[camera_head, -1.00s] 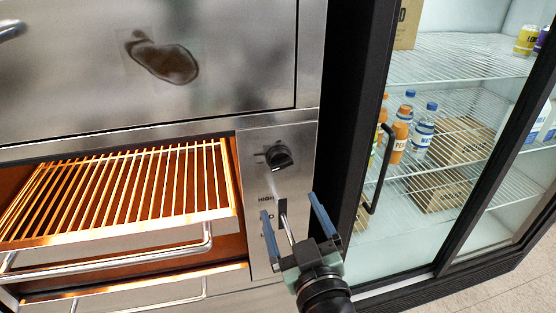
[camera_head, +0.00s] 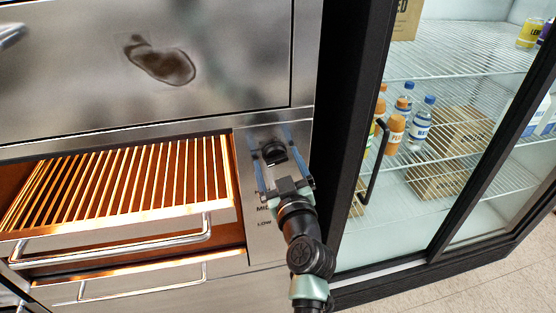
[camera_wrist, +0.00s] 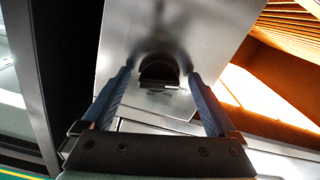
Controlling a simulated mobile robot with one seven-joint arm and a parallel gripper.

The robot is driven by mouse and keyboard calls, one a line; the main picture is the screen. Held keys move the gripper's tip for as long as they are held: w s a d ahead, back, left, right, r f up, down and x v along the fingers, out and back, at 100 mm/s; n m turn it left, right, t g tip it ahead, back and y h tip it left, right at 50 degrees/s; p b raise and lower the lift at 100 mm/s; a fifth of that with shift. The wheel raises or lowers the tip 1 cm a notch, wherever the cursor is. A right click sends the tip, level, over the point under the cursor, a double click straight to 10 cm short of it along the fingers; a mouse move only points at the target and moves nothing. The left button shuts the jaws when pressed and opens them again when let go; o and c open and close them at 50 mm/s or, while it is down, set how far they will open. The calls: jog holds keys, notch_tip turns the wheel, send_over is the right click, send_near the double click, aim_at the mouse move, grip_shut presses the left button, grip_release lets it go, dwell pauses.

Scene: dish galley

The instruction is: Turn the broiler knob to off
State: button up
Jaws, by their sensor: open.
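The broiler knob (camera_head: 273,152) is a round black knob on the steel control panel (camera_head: 262,251), right of the glowing broiler. It also shows in the wrist view (camera_wrist: 159,72), with a light mark on its grip. My gripper (camera_head: 270,150) is open, with its two blue fingers pointing at the panel, one on each side of the knob. In the wrist view the fingertips (camera_wrist: 159,78) stand apart from the knob, with gaps on both sides.
The broiler rack (camera_head: 130,185) glows orange at the left, with a steel bar handle (camera_head: 110,250) sticking out in front. At the right stands a black-framed glass fridge with a vertical door handle (camera_head: 374,165), holding bottles and boxes. A steel door is above the panel.

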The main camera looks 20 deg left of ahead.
jog(key=c, duration=1.3)
jog(key=shift+c, duration=0.2)
jog(key=shift+f+m, duration=0.1)
jog(key=shift+m, duration=0.2)
jog(key=m+b, duration=0.2)
jog(key=m, duration=0.7)
jog(key=shift+m, duration=0.4)
jog(key=m, duration=0.2)
jog(key=m+p, duration=0.1)
jog(key=m, duration=0.2)
jog(key=shift+a+r, duration=0.1)
jog(key=shift+r, duration=0.1)
jog(key=m+p, duration=0.1)
jog(key=m, duration=0.4)
jog(key=shift+m, duration=0.4)
